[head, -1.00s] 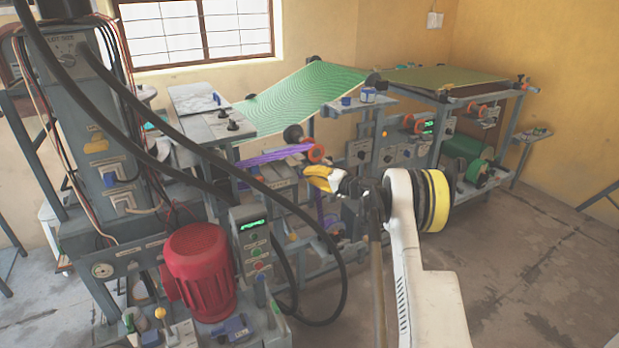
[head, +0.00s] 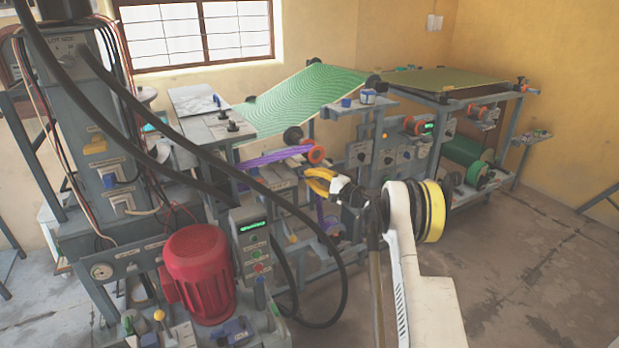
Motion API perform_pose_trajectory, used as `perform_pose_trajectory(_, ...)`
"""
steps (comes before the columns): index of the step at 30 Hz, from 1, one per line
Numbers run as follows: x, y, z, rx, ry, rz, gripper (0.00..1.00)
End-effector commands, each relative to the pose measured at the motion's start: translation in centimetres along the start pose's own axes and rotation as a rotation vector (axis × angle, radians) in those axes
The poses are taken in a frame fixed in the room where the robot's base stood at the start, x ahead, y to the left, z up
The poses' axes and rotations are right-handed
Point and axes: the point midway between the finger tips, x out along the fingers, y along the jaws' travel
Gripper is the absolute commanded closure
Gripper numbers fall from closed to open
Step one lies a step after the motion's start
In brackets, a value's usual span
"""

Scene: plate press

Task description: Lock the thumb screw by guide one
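My gripper (head: 308,179) has yellow fingers and points left into the middle of the machine. The two fingers look spread apart with nothing visible between them. It is in front of and a little below an orange wheel (head: 316,154) at the end of a purple strip (head: 273,157). I cannot pick out the thumb screw or read which guide is guide one; the labels are too small. Part of the machine behind my gripper and wrist is hidden.
A green patterned sheet (head: 305,95) slopes above the machine. A red motor (head: 200,272) and a control box with a green display (head: 251,245) stand front left. Thick black hoses loop across the left side. The floor at right is clear.

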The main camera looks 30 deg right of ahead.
Motion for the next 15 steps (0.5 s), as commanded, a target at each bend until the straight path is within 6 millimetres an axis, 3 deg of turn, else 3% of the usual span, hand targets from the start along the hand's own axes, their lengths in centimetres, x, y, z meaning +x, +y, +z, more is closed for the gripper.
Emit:
perform_pose_trajectory(5, 0.16, -0.12, 0.13, 0.002, -0.002, -0.002, 1.0)
perform_pose_trajectory(6, 0.16, -0.12, 0.13, 0.001, -0.002, -0.002, 0.82)
perform_pose_trajectory(8, 0.15, -0.1, 0.13, 0.001, -0.002, -0.001, 0.68)
perform_pose_trajectory(15, 0.06, -0.04, 0.06, 0.0, -0.001, 0.0, 0.68)
